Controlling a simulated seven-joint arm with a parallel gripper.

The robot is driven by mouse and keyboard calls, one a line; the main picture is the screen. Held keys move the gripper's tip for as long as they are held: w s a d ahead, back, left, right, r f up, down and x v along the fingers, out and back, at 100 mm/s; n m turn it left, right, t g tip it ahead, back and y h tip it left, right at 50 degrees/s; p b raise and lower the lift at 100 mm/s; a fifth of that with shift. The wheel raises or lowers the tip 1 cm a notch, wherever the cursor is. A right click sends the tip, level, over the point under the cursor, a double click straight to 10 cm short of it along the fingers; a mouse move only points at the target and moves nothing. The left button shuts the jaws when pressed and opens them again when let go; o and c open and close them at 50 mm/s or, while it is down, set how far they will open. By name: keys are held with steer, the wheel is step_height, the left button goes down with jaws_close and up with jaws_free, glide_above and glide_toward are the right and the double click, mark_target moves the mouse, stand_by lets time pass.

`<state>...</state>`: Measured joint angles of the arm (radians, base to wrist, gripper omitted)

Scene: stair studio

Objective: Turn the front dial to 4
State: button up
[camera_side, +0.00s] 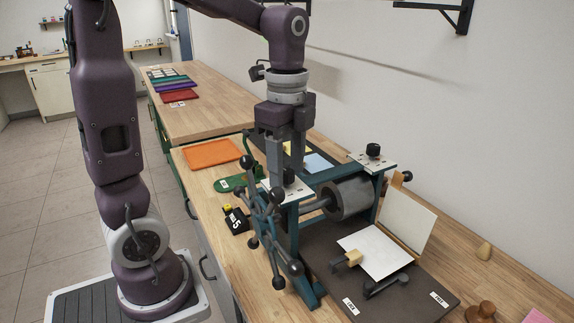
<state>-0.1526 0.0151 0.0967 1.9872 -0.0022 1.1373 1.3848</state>
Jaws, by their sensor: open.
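A small etching press with blue-green frame stands on the wooden bench. The front dial (289,178) is a small dark knob on a pale plate at the top of its near post. A similar dark knob (373,150) sits on a pale plate on the far post. My gripper (288,168) points down right over the front dial, with its fingers apart. The fingertips are close to the knob; I cannot tell whether they touch it. The plate's markings are too small to read, and the fingers partly hide it.
The press's spoked handwheel (265,225) sticks out towards the front left, close below my gripper. The roller (350,197) lies between the posts. A black block marked 5 (236,220), an orange sheet (212,153) and a wooden-knobbed tool (481,312) are on the bench.

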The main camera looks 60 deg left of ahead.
mark_target(287, 171)
steer(key=shift+r, duration=0.1)
step_height(287, 171, up, 7)
steer(key=shift+f, duration=0.1)
stand_by(0.4)
steer(key=s+d+f+n+t, duration=0.2)
steer(key=s+d+n, duration=0.1)
steer(key=s+n, duration=0.3)
steer(key=s+d+f+n+t, duration=0.3)
steer(key=s+n, duration=0.3)
steer(key=n, duration=0.1)
steer(key=shift+d+f+t, duration=0.2)
steer(key=shift+d+t, duration=0.1)
steer(key=shift+d, duration=0.05)
stand_by(0.7)
